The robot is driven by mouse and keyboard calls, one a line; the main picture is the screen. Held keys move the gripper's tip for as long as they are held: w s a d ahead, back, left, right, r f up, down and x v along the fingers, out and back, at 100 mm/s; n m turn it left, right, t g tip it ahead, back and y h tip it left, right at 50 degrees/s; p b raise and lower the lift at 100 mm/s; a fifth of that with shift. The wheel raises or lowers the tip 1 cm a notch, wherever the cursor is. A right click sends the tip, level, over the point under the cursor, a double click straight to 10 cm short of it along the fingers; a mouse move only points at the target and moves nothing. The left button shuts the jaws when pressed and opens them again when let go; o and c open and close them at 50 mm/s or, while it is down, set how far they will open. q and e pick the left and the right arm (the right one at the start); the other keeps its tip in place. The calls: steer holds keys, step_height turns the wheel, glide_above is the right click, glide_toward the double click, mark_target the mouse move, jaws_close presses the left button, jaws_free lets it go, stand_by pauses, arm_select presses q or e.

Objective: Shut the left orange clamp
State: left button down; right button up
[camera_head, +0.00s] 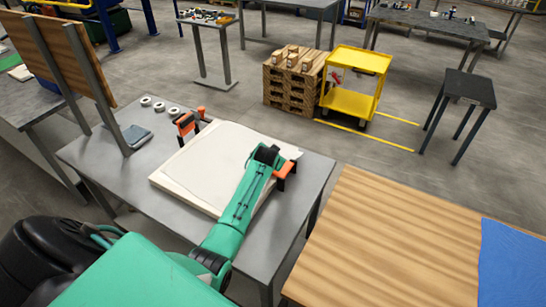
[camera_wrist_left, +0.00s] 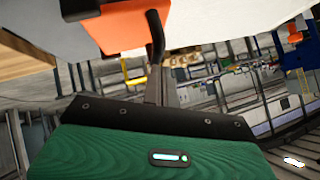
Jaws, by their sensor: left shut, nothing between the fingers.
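A flat white filter press plate (camera_head: 210,165) lies on the grey metal table. One orange clamp (camera_head: 186,123) stands upright at the plate's far left edge, with a smaller orange part beside it. A second orange clamp (camera_head: 283,172) is at the plate's right edge, partly hidden by my left arm. My left gripper (camera_head: 272,158) is at this right-hand clamp, well away from the left-hand one; its fingers are shut and empty. In the left wrist view the orange clamp (camera_wrist_left: 130,25) is close above the gripper (camera_wrist_left: 155,80); I cannot tell whether they touch.
White rolls (camera_head: 152,103) and a blue-grey cloth (camera_head: 135,134) lie at the table's back left, by an upright wooden board (camera_head: 70,55). A wooden table (camera_head: 390,240) with a blue sheet stands at the right. A yellow cart (camera_head: 352,85) and stacked pallets stand behind.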

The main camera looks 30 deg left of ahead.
arm_select(q)
steer(key=shift+a+f, duration=0.2)
steer(key=shift+a, duration=0.05)
arm_select(e)
steer(key=shift+w, duration=0.3)
arm_select(q)
steer(key=shift+f, duration=0.1)
arm_select(e)
steer(key=shift+s+d, duration=0.1)
arm_select(q)
steer(key=s+d+r, duration=0.2)
steer(key=s+r, duration=0.5)
steer(key=r, duration=0.4)
steer(key=shift+d+p, duration=0.2)
steer(key=shift+p, duration=0.1)
arm_select(e)
steer(key=shift+s+d+r, duration=0.3)
steer(key=shift+s, duration=0.2)
steer(key=shift+d, duration=0.25)
